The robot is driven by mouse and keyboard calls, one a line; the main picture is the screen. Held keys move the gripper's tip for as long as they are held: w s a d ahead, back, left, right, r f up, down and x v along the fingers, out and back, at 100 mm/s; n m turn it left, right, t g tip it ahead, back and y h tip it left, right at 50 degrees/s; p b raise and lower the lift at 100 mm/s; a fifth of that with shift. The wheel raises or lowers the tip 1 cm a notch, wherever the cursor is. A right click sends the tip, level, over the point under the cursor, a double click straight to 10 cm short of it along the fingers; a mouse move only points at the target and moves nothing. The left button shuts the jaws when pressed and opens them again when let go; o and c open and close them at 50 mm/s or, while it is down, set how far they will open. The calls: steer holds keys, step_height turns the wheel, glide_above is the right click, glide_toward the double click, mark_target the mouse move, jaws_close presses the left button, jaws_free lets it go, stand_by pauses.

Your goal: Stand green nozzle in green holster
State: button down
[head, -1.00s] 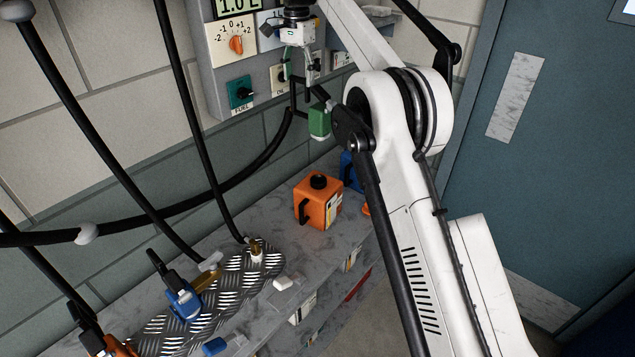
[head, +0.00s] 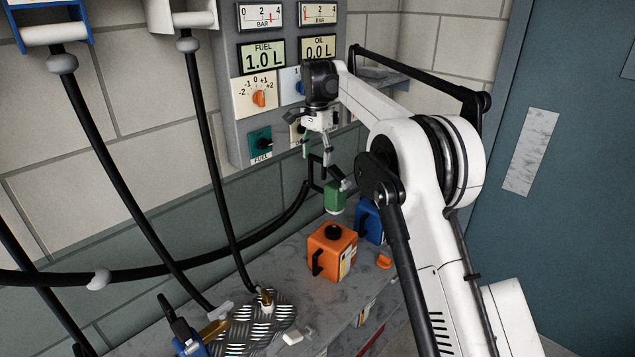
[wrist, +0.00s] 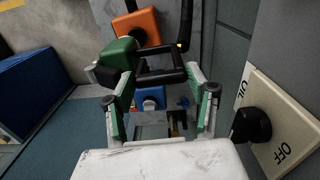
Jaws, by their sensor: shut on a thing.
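The green nozzle (head: 335,197) hangs under my gripper (head: 318,153) in the head view, in front of the wall panel and above the bench. In the wrist view the nozzle's green body (wrist: 119,56) is at upper left, and its black handle frame runs across between the fingers. My gripper (wrist: 164,100) is shut on that black part, with a green-padded finger on each side. A black hose runs from the nozzle toward the left in the head view. I cannot make out a green holster in either current view.
An orange tank (head: 333,252) and a blue tank (head: 369,221) stand on the bench (head: 290,250) below the nozzle. The panel's oil knob (wrist: 251,125) is close at right in the wrist view. Blue (head: 52,22) and white (head: 183,18) holsters and hanging hoses are at left.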

mark_target(325, 185)
step_height(325, 185, down, 9)
steer(key=p, duration=0.1)
steer(key=c, duration=0.7)
jaws_free()
steer(key=shift+r, duration=0.1)
steer(key=shift+c, duration=0.2)
